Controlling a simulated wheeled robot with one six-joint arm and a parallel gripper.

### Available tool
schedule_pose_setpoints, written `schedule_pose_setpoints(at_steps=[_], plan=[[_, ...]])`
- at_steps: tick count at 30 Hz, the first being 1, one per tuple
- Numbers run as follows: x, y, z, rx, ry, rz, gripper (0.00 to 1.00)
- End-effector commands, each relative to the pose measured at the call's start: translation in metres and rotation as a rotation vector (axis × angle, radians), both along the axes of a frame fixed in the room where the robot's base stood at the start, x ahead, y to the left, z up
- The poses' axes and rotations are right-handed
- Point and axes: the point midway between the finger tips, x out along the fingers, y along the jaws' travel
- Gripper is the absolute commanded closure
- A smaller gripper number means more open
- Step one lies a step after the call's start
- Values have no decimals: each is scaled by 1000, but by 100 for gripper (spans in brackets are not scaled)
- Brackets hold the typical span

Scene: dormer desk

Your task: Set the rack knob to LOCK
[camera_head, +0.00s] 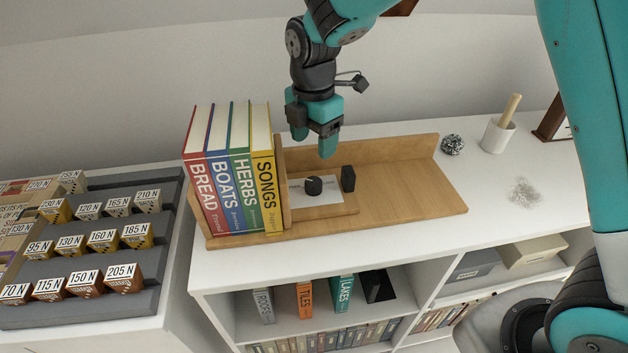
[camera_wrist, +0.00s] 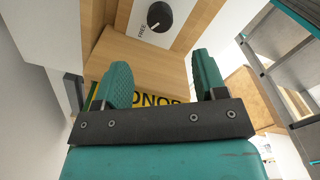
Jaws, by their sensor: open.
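The rack knob (camera_head: 314,186) is a round black knob on a white plate (camera_head: 325,195) on the wooden book rack (camera_head: 405,190). I cannot read a LOCK label in either view. My gripper (camera_head: 313,140) hangs above the knob, apart from it. It is open and empty, and its two teal fingers (camera_wrist: 163,75) are spread in the wrist view.
Upright books, BREAD, BOATS, HERBS and SONGS (camera_head: 264,185), stand left of the knob. A small black block (camera_head: 348,178) stands just right of it. The rack's right part is bare.

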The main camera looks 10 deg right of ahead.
Motion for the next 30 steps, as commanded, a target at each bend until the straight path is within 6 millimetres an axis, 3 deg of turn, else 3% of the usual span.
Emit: schedule_pose_setpoints(at_steps=[9,15,28,30], plan=[[-1,0,-72,-2,5,-1,35],[0,0,-101,0,1,-1,35],[0,0,-111,0,-1,-1,35],[0,0,-111,0,-1,-1,49]])
